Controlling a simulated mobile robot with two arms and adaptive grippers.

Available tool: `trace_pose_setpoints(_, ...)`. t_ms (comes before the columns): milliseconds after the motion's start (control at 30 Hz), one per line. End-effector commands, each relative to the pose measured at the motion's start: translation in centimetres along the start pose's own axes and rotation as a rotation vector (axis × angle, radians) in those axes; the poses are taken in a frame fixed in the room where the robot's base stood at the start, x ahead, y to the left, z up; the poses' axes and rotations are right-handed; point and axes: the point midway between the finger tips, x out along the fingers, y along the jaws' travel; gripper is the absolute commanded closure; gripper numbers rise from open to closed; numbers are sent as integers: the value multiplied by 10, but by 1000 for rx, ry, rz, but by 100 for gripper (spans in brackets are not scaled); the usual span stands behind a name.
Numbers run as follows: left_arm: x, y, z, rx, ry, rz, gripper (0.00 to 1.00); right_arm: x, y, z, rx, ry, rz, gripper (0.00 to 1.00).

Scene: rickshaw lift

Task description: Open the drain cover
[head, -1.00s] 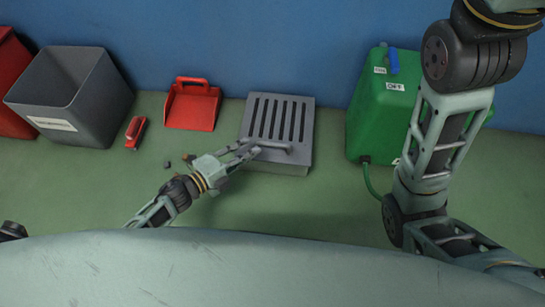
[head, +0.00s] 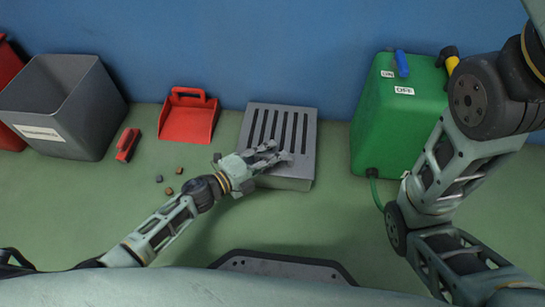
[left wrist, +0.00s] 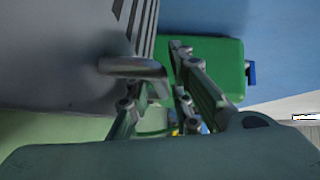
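The drain cover (head: 292,125) is a grey slotted lid on a grey box on the floor against the blue wall, lying flat and closed. My left gripper (head: 282,152) is at its front edge, fingers spread over the handle area and covering most of the handle in the head view. In the left wrist view the grey bar handle (left wrist: 130,66) shows near the fingertips (left wrist: 160,75), with a gap between the two fingers. I cannot tell whether the fingers touch the handle. My right gripper is out of view; only its arm shows on the right.
A green tank (head: 395,130) with ON and OFF labels and a hose stands to the right. A red dustpan (head: 188,122), a red brush (head: 128,145) and a grey bin (head: 85,125) stand to the left. Several small lumps (head: 169,191) lie on the floor near my left arm.

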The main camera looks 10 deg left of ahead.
Motion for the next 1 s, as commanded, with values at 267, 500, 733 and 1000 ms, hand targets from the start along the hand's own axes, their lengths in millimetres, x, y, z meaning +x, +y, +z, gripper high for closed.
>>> trace_pose_setpoints(267,0,0,0,-1,0,0,87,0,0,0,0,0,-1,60)
trace_pose_setpoints(500,0,0,0,-1,0,1,100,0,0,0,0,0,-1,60)
trace_pose_setpoints(733,0,0,0,0,0,1,100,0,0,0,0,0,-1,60)
trace_pose_setpoints(1000,-2,-2,0,-1,1,5,100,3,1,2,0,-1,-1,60)
